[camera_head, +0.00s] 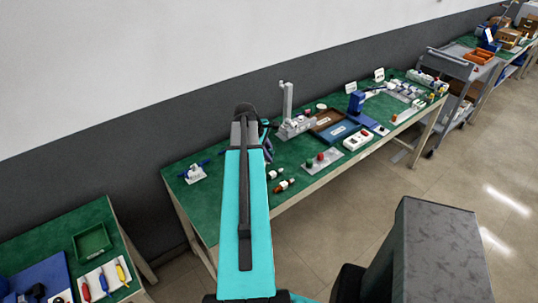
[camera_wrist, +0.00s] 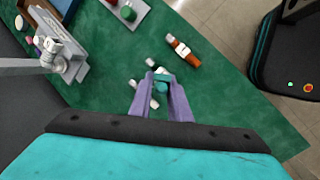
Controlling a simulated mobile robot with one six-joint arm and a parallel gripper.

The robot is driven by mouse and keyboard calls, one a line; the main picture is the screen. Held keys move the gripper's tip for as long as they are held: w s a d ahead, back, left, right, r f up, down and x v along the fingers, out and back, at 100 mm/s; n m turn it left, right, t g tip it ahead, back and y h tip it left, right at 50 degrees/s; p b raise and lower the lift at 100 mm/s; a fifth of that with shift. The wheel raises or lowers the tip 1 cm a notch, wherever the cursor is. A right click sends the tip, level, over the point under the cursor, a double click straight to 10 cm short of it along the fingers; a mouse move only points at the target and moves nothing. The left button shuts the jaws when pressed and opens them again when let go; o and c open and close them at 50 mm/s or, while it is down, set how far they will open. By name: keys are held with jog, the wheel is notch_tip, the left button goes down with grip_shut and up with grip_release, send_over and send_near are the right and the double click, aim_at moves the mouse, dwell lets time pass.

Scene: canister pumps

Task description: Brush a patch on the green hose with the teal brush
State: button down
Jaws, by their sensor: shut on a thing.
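My gripper (camera_wrist: 160,78) shows in the wrist view with its two purple fingers pointing down over the green table. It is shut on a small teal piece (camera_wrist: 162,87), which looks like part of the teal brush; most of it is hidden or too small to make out. In the head view my own arm hides the gripper. I cannot make out the green hose in either view; against the green table top it may be hidden or too small to tell.
A brown bottle (camera_wrist: 182,50) lies beyond the fingers. Small white items lie close to them. The table (camera_head: 180,180) also carries a grey stand (camera_head: 288,105), a brown tray (camera_head: 317,123), a blue tray (camera_head: 340,133) and a button plate (camera_head: 313,168). A blue-and-white fixture (camera_head: 196,174) stands left.

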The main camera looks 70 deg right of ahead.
jog(key=shift+f, duration=0.15)
jog(key=shift+f+b, duration=2)
jog(key=shift+f, duration=0.85)
jog(key=shift+f+b, duration=0.4)
jog(key=shift+f, duration=0.5)
jog(key=shift+w+a+r, duration=0.1)
jog(key=shift+w+a, duration=0.25)
jog(key=shift+a, duration=0.2)
jog(key=shift+w+a, duration=0.35)
jog(key=shift+a, duration=0.2)
jog(key=shift+s+d, duration=0.35)
jog(key=shift+d, duration=0.2)
jog(key=shift+s+d, duration=0.3)
jog(key=shift+d, duration=0.25)
